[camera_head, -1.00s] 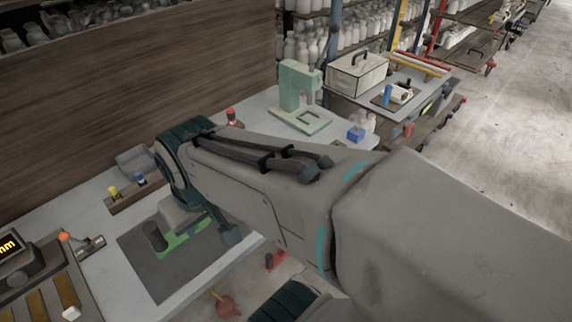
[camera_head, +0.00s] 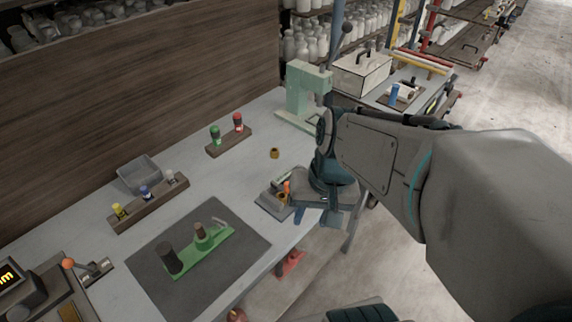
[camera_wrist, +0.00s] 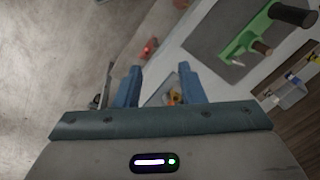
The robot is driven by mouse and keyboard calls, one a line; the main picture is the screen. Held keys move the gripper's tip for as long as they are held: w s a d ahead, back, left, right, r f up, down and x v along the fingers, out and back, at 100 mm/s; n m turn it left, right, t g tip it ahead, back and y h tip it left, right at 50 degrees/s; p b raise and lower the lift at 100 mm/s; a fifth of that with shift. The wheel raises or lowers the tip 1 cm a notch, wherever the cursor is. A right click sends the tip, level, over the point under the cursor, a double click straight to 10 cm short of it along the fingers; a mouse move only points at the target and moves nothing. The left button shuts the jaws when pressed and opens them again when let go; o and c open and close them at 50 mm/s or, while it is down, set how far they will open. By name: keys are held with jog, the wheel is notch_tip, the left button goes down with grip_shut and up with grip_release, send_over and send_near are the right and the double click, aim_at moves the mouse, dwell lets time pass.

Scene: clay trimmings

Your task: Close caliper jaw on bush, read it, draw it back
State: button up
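A readout with yellow "mm" lettering (camera_head: 8,276) stands at the left front of the bench. A lever with an orange ball (camera_head: 68,263) is beside it; I cannot tell if these belong to the caliper. A small brass ring (camera_head: 275,153), perhaps the bush, lies on the bench. A grey block with an orange upright part (camera_head: 287,188) sits at the bench's right edge, partly hidden by my gripper (camera_head: 317,216). In the wrist view my gripper (camera_wrist: 158,72) has its blue fingers apart and empty. An orange part (camera_wrist: 173,97) shows beyond them, near the right finger.
A dark mat (camera_head: 150,287) holds a green fixture (camera_head: 218,246) with dark and brown cylinders. Two wooden racks of coloured pegs (camera_head: 165,205) (camera_head: 232,143), a grey bin (camera_head: 138,174) and a pale green press (camera_head: 300,92) stand behind. Bare bench lies between the racks and the mat.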

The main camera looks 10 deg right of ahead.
jog(key=w+f+m+g+y+b, duration=0.1)
jog(key=w+f+m+y+b, duration=0.4)
jog(key=f+m+y, duration=0.45)
jog(key=w+d+f+m+t+y+b, duration=0.25)
jog(key=w+d+f+m+t, duration=0.5)
jog(key=d+m+t, duration=0.45)
jog(key=shift+m+g, duration=0.5)
jog(key=shift+m, duration=0.15)
jog(key=x, duration=0.4)
jog(key=p+x, duration=0.1)
jog(key=x, duration=0.4)
jog(key=p+x, duration=0.1)
jog(key=x, duration=0.4)
jog(key=shift+w+a+r, duration=0.1)
jog(key=shift+w+r, duration=0.2)
jog(key=shift+r, duration=0.1)
grip_shut()
